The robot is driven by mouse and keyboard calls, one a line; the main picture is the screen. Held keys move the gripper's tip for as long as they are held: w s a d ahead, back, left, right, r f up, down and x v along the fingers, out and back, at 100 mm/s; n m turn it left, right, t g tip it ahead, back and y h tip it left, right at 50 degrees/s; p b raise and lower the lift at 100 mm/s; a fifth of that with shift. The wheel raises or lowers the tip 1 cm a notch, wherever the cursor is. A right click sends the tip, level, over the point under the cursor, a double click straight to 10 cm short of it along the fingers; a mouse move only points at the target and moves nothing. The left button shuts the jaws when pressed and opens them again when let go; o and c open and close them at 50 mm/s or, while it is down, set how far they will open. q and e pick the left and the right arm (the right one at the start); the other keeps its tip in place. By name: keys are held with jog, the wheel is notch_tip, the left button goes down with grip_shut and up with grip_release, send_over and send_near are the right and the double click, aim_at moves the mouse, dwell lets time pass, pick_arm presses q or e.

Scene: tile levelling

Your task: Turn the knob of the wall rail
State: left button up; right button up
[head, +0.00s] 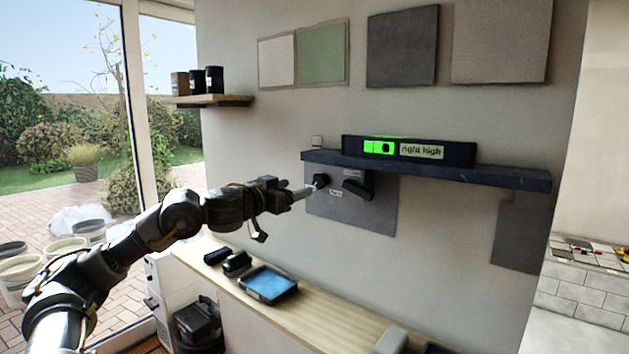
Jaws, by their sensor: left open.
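The wall rail (490,178) is a long dark bar fixed across the wall. Under it, on a grey plate (375,217), sit a round black knob (321,180) at the left and a black lever-like handle (358,187) to its right. Small labels mark the plate. A black level (458,154) lies on the rail with a lit green vial and the words "right high". My left gripper (311,189) is open, its tips at the left side of the knob; I cannot tell whether they touch it. My right gripper is not in view.
Below runs a wooden bench (325,322) with a blue tray (268,284) and small dark items. A small shelf (212,101) with dark containers is at upper left. Sample tiles (403,48) hang above the rail. The wall between rail and bench is mostly clear.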

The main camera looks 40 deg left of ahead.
aim_at(318, 180)
pick_arm(q)
jog(key=w+p, duration=0.3)
jog(key=w, duration=0.5)
jog(key=shift+w+r, duration=0.1)
jog(key=shift+w, duration=0.55)
